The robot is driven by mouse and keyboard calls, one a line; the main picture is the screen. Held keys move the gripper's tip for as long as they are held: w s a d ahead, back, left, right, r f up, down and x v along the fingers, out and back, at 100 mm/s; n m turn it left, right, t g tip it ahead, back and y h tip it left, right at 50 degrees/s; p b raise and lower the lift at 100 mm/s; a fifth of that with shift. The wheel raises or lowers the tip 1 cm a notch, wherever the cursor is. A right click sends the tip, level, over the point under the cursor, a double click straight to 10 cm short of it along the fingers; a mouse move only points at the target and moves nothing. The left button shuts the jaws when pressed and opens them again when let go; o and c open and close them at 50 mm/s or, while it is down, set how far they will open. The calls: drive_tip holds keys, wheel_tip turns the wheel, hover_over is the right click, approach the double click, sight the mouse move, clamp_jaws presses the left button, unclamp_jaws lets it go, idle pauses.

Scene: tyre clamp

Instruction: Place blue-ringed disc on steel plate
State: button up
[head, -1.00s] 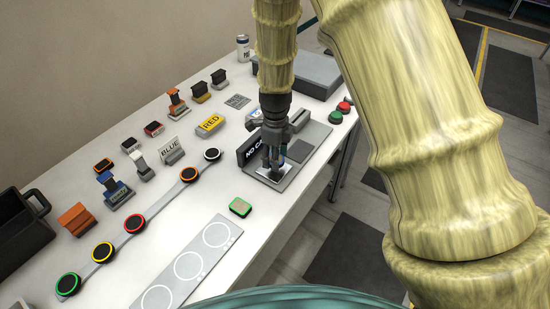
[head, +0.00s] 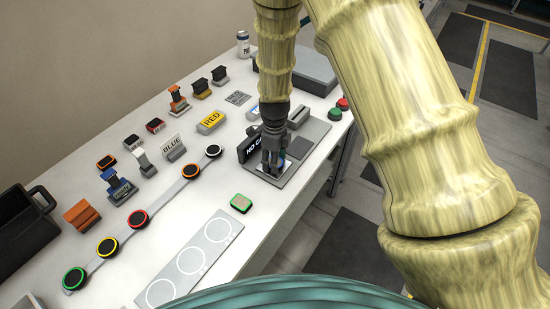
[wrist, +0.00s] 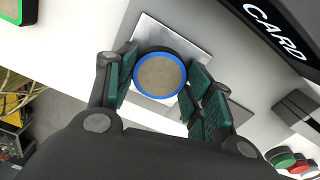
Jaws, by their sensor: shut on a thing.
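The blue-ringed disc (wrist: 160,75), with a grey-brown face, sits between the two teal finger pads of my gripper (wrist: 161,82) in the wrist view. My gripper is shut on its sides. The square steel plate (wrist: 172,31) shows behind the disc, extending past it at the top and below. I cannot tell whether the disc touches the plate. In the head view my gripper (head: 271,164) points down low over the grey fixture (head: 311,136); its fingers largely hide the disc and plate there.
A black "NO CARD" sign (head: 250,145) stands close beside my gripper. A green-edged square block (head: 241,203) lies nearer. A grey strip (head: 124,241) holds several ringed discs at left. A pale panel with circles (head: 203,258) lies in front. Red and green buttons (head: 335,114) are at the right.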

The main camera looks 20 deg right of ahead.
drive_tip(key=o, duration=1)
drive_tip(key=shift+f, duration=0.1)
drive_tip(key=shift+w+r+b, duration=0.1)
drive_tip(key=shift+r+b, duration=1.95)
drive_tip(key=shift+r, duration=4.1)
